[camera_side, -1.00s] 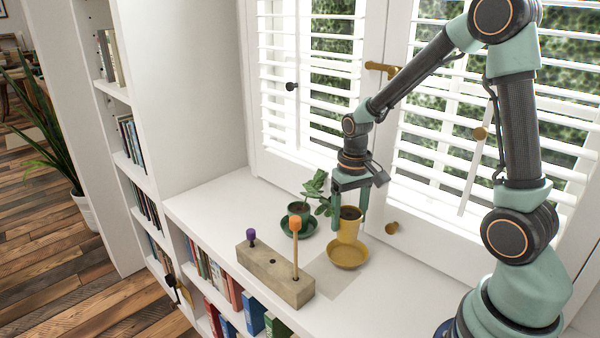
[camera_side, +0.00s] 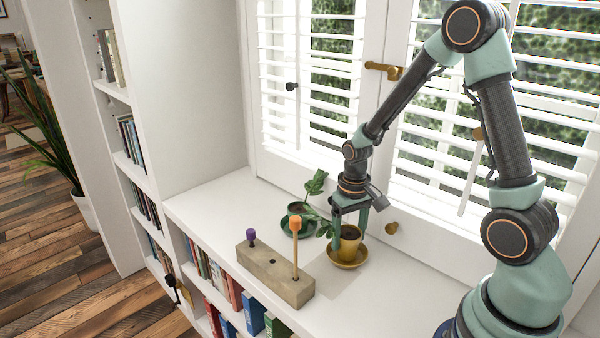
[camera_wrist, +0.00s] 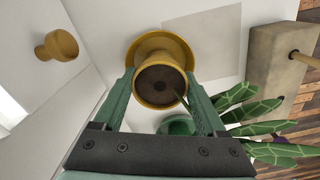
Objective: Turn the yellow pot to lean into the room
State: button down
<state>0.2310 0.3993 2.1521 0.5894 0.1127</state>
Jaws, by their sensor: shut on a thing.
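The yellow pot (camera_side: 349,249) stands upright, at or just over its yellow saucer (camera_side: 362,262); I cannot tell if it bears on it. Its green leaves (camera_side: 325,229) lean left, away from the window. My gripper (camera_side: 349,236) comes from above with a finger on each side of the pot, shut on it. In the wrist view, the pot (camera_wrist: 158,61) shows its dark soil between my fingers (camera_wrist: 158,79), over the saucer (camera_wrist: 187,50). Its leaves (camera_wrist: 245,105) reach right, past the right finger.
A green pot on a green saucer (camera_side: 300,233) stands close at left. A wooden block (camera_side: 272,277) with an orange-topped and a purple-topped peg lies at the front edge. The shuttered window is behind, with a brass knob (camera_side: 391,228) near the pot. A pale square (camera_side: 335,285) is in front.

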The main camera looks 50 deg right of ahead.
grip_release()
jog(key=shift+r, duration=0.1)
notch_tip(320, 180, up, 12)
jog(key=s+a+r+n+t, duration=0.4)
jog(key=s+a+r+t, duration=0.1)
jog(key=a+r, duration=0.3)
jog(key=shift+s+r+t, duration=0.3)
jog(key=shift+r, duration=0.1)
